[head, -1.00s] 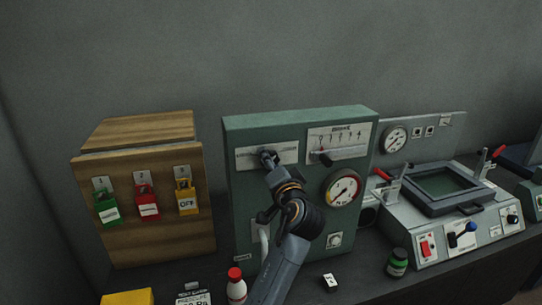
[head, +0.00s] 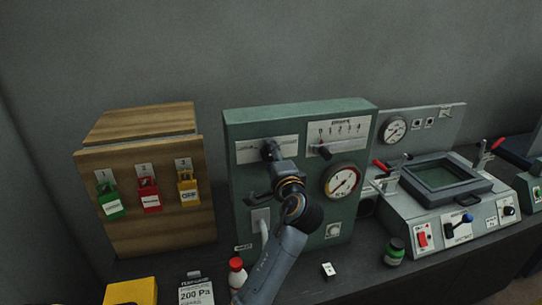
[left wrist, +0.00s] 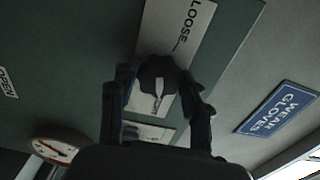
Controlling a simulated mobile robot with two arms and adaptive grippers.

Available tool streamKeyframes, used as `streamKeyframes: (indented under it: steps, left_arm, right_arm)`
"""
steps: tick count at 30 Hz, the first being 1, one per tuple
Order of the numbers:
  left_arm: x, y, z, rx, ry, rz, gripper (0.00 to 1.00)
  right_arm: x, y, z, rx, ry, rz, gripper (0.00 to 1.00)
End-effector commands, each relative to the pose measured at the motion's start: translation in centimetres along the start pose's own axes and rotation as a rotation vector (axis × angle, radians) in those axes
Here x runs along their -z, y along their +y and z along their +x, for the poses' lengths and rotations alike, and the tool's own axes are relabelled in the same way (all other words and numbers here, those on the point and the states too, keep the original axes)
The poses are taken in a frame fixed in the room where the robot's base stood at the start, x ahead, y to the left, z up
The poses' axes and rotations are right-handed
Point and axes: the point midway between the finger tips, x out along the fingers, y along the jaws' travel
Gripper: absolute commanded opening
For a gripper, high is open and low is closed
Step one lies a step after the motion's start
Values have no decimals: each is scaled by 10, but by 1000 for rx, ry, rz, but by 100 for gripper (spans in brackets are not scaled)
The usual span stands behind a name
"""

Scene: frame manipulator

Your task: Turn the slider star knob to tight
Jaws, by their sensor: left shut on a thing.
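The slider star knob (left wrist: 158,72) is dark with a white pointer mark, on a pale plate of the green cabinet (head: 240,122). In the left wrist view, the plate (left wrist: 193,12) reads LOOSE at its upper end; the pointer faces the lower end, whose small label I cannot read clearly. My left gripper (left wrist: 158,95) has a finger on each side of the knob and is shut on it. In the head view, my left gripper (head: 271,153) covers most of the knob. My right gripper is not in view.
A scale with a slider lever (head: 325,152) and a round gauge (head: 342,181) sit right of the knob. A wooden board with padlocks (head: 150,228) stands left. A red-capped bottle (head: 237,275) and a green jar (head: 394,252) stand in front.

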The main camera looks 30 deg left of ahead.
Motion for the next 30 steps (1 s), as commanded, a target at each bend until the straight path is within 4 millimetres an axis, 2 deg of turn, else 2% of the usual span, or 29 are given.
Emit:
streamKeyframes:
  steps: [12, 13, 16, 26, 30]
  left_arm:
    - [0, 1, 0, -2, 0, 11, 16]
    - [0, 1, 0, -2, 0, 11, 51]
    - [0, 1, 0, -2, 0, 11, 70]
    - [0, 0, -2, 0, 1, 8, 70]
    - [2, 1, -15, -1, 4, 8, 70]
  right_arm:
    - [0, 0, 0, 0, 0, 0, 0]
    - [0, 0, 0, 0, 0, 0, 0]
    - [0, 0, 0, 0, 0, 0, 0]
    - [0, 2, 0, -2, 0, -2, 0]
    - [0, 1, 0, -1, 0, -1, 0]
